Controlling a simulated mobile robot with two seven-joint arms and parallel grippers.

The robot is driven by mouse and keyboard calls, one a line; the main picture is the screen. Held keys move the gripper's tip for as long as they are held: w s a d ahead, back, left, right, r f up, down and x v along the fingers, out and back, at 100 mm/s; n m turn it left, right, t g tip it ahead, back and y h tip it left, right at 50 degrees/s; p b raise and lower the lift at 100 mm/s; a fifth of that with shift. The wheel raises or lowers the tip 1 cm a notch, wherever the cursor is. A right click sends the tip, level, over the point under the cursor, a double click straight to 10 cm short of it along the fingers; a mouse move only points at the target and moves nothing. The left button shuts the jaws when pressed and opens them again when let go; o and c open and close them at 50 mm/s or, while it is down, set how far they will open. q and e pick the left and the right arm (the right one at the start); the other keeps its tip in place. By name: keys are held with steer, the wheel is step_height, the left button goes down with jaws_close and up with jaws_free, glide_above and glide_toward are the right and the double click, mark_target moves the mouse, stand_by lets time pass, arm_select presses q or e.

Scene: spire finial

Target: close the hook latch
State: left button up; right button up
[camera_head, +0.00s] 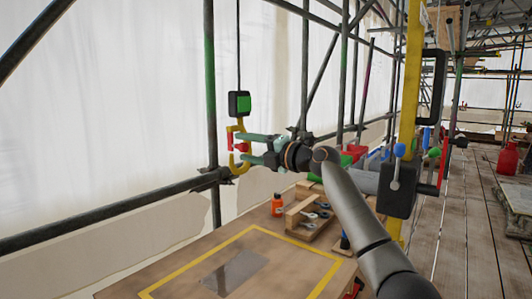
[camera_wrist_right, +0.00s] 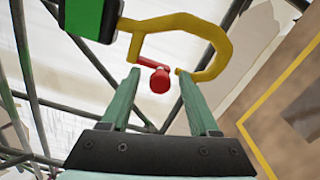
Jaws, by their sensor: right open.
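A yellow hook (camera_head: 231,130) hangs at the left of centre in the head view, below a black block with a green face (camera_head: 240,103) on a cable. The hook also shows large in the wrist view (camera_wrist_right: 218,40). Its red latch (camera_head: 239,146) has a rounded red end (camera_wrist_right: 160,80), seen between my fingertips in the wrist view. I cannot tell for sure whether the latch spans the hook's mouth. My right gripper (camera_head: 246,147) is open, its two green fingers pointing at the hook, one on each side of the latch end. Contact is unclear. My left gripper is out of view.
Scaffold poles (camera_head: 210,80) stand behind and beside the hook. A wooden table (camera_head: 190,265) with a yellow outline lies below, holding an orange bottle (camera_head: 278,205) and a wooden tool holder (camera_head: 300,213). A yellow post (camera_head: 410,80) with a black box stands at right.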

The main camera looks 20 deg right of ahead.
steer(key=shift+s+d+f, duration=0.1)
steer(key=shift+s+d, duration=0.25)
steer(key=shift+s, duration=0.05)
arm_select(q)
steer(key=b, duration=0.1)
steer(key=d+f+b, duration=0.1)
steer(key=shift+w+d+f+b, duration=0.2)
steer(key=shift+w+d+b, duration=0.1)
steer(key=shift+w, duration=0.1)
arm_select(e)
steer(key=v, duration=1.1)
steer(key=shift+a, duration=0.1)
